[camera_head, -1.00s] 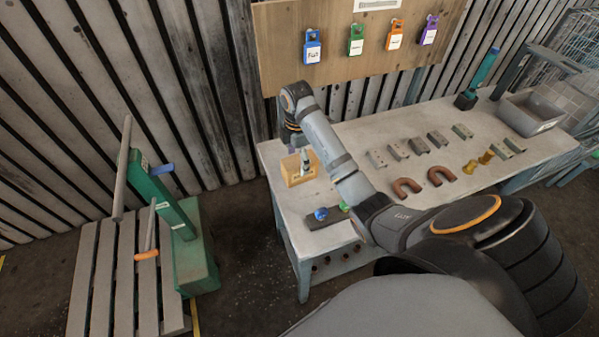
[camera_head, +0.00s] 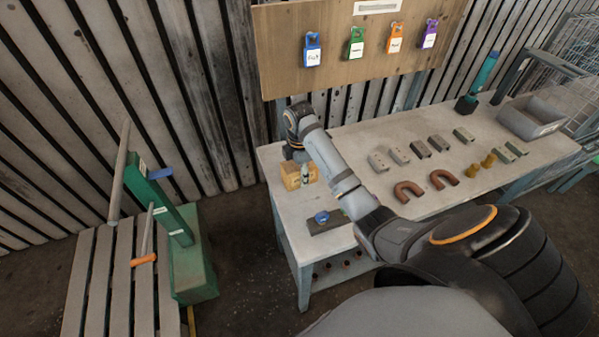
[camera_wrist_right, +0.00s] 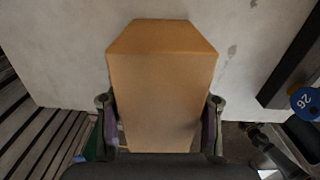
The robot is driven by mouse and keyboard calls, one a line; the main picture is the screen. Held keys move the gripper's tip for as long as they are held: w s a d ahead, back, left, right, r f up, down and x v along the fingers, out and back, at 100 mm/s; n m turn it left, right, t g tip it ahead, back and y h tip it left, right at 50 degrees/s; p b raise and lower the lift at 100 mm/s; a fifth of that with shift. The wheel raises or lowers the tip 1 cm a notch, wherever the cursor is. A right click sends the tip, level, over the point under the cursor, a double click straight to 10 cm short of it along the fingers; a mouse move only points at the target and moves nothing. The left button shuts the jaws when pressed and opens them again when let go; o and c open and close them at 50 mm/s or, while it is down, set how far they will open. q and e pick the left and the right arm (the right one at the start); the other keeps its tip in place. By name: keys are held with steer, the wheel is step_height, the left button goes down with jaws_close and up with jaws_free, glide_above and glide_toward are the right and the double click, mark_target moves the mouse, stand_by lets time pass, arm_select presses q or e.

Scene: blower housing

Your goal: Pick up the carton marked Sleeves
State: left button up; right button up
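A tan carton (camera_head: 291,178) stands upright at the left end of the table. It also fills the middle of the right wrist view (camera_wrist_right: 162,90). No marking on it is readable, so I cannot confirm the word Sleeves. My right gripper (camera_head: 305,172) is down at the carton, with its fingers on either side of it. In the right wrist view the gripper (camera_wrist_right: 161,132) is spread around the carton, with what look like narrow gaps beside it. The carton's underside is hidden. My left gripper is out of view.
A dark tray (camera_head: 327,221) with a blue round part sits in front of the carton. Brown U-shaped pipes (camera_head: 409,191), grey blocks and a grey bin (camera_head: 531,117) lie further right on the table (camera_head: 365,135). A green stand (camera_head: 192,265) is at left.

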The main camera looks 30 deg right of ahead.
steer(key=c, duration=0.5)
steer(key=shift+c, duration=0.2)
steer(key=shift+w+r, duration=0.1)
steer(key=shift+r, duration=0.4)
steer(key=r+p, duration=0.1)
steer(key=r, duration=0.1)
steer(key=r+p, duration=0.1)
steer(key=shift+s+r, duration=0.35)
steer(key=s+a+r+p, duration=0.2)
steer(key=s+r+p, duration=0.6)
steer(key=s, duration=0.5)
steer(key=shift+s+a+p, duration=0.15)
steer(key=shift+a+p, duration=0.1)
steer(key=shift+p, duration=0.2)
